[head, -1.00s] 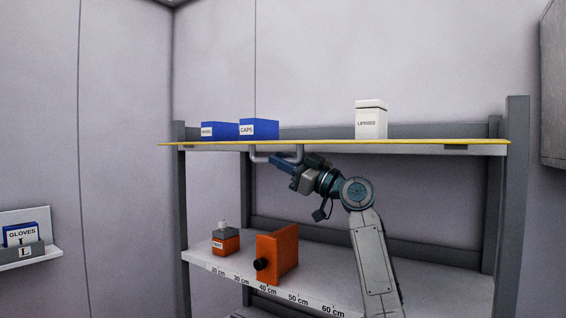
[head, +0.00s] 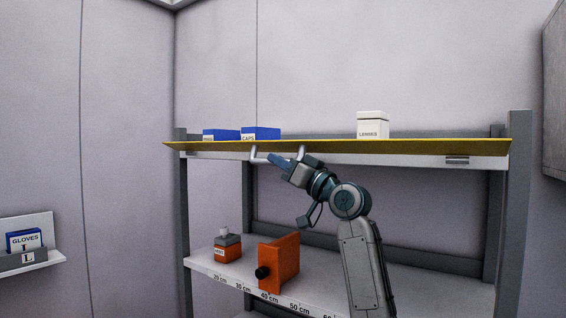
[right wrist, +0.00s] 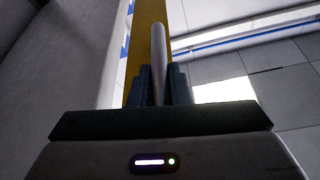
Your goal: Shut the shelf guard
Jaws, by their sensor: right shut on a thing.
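The shelf guard (head: 400,147) is a long yellow flap along the front edge of the upper shelf. It is tilted partly up, with its edge toward me, and hides the lower parts of the boxes behind it. A grey U-shaped handle (head: 301,152) hangs below its left half. My right gripper (head: 274,162) is shut on this handle. In the right wrist view the handle bar (right wrist: 158,68) stands between the dark fingers, with the yellow guard (right wrist: 150,45) behind it. My left gripper is not in view.
Two blue boxes (head: 261,133) and a white box (head: 373,125) stand on the upper shelf. An orange bottle (head: 227,247) and an orange block with a black knob (head: 283,262) stand on the lower shelf. A gloves holder (head: 27,258) is on the left wall.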

